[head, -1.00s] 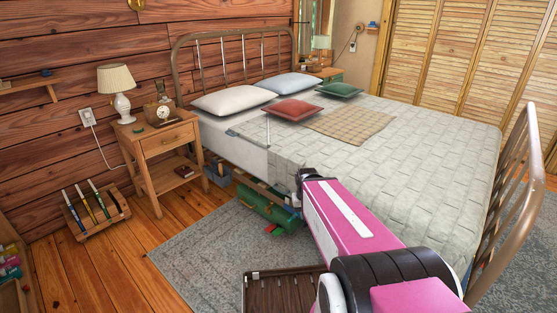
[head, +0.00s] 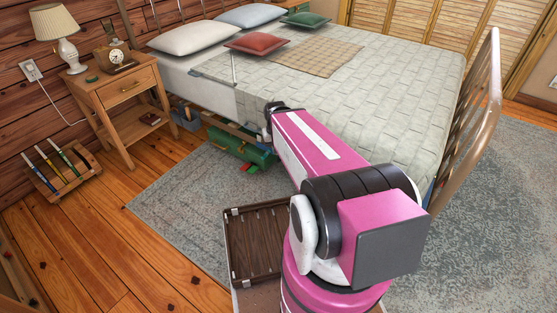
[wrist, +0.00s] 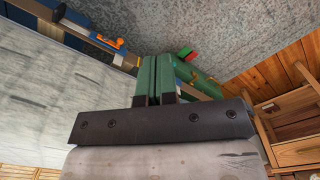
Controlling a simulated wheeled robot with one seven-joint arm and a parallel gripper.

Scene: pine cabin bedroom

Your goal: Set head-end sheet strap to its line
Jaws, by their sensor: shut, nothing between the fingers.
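My gripper (wrist: 153,80) shows in the wrist view with its two green fingers pressed together and nothing between them. In the head view the end of my arm (head: 270,110) is at the near side edge of the bed, and the fingers are hidden. In the wrist view an orange piece (wrist: 110,42) sits on a blue and grey rail (wrist: 72,24), left of and beyond the fingertips, apart from them. I cannot tell whether it is part of the strap. A thin pale strip (head: 234,70) crosses the bed (head: 390,80) near the pillows; its line cannot be made out.
A nightstand (head: 125,90) with lamp and clock stands to the left. A brown slatted tray (head: 255,240) is beside my base. The grey rug (head: 170,190) has clear room.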

